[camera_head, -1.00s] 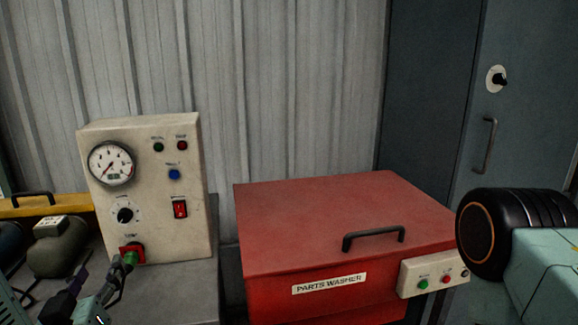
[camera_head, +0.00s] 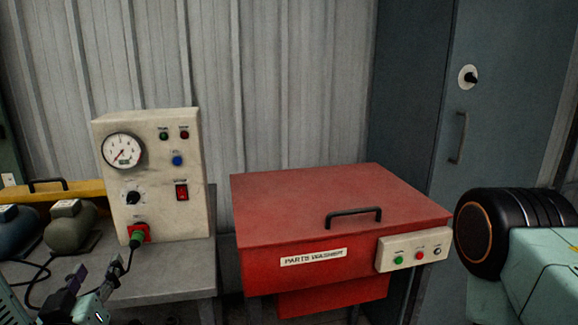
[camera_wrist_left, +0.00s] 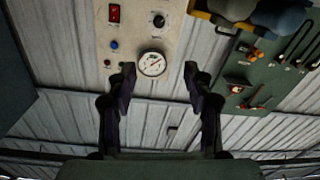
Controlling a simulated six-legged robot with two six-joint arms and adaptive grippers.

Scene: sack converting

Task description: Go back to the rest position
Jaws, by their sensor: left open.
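My left gripper (camera_head: 94,279) shows at the lower left of the head view, in front of the grey bench and below the beige control box. In the left wrist view its two dark fingers (camera_wrist_left: 159,78) stand wide apart with nothing between them. The beige control box (camera_head: 157,200) has a round gauge, a black knob, a red switch and a green plug in a red socket. It also shows at the top of the left wrist view (camera_wrist_left: 180,38). The teal and black arm part at the right edge of the head view is mine. My right gripper is not in view.
A red parts washer (camera_head: 330,210) with a closed lid stands at the centre right. A grey cabinet (camera_head: 500,120) stands behind it. Motors (camera_head: 70,224) and a cable lie on the grey bench (camera_head: 180,275) at the left. A green tool board (camera_wrist_left: 255,75) shows in the left wrist view.

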